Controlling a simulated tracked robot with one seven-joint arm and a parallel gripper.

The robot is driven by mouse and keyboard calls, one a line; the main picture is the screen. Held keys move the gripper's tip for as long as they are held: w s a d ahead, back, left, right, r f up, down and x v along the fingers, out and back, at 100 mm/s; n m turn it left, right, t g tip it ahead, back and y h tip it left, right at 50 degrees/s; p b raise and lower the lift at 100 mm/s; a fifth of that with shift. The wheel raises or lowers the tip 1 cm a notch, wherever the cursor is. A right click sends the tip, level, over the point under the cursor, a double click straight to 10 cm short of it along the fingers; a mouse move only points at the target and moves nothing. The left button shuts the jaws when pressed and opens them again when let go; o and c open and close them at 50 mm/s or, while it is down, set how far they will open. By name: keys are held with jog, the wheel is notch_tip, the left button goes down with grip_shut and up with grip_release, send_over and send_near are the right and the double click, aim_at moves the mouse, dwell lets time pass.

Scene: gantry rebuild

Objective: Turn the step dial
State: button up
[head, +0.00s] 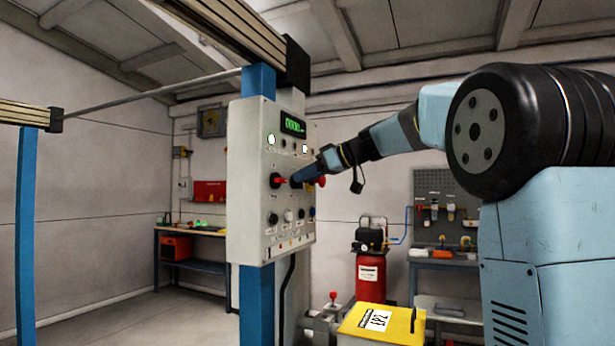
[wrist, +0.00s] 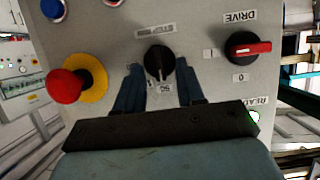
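The step dial (wrist: 159,60) is a round black knob with a ridge and a white pointer mark, on the grey control panel (wrist: 205,25). In the wrist view it appears upside down, between a "STEP" label and a small label reading "50". My gripper (wrist: 158,68) is open, with one finger on each side of the dial. A gap seems to show on both sides; contact cannot be told. In the head view my gripper (head: 298,179) is at the panel's front and hides the dial.
The drive switch (wrist: 248,48), black with a red handle, is close on the right in the wrist view. A red emergency stop (wrist: 66,86) with a yellow collar is on the left.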

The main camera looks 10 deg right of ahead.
jog(key=shift+c, duration=0.3)
grip_shut()
dwell(0.3)
jog(key=shift+w+d+f+m+g+y, duration=0.3)
jog(key=shift+m+g+y, duration=0.6)
jog(key=shift+m, duration=1.3)
jog(key=shift+w+d+f+m+g+y, duration=0.1)
jog(key=shift+w+f+m+g+y, duration=0.25)
jog(key=shift+m+y, duration=1.35)
jog(key=shift+w+d+f+m+g+y, duration=0.2)
jog(key=shift+f+m+g+y, duration=0.45)
jog(key=shift+m, duration=2.05)
jog(key=shift+r, duration=0.2)
jog(key=shift+o, duration=0.3)
grip_release()
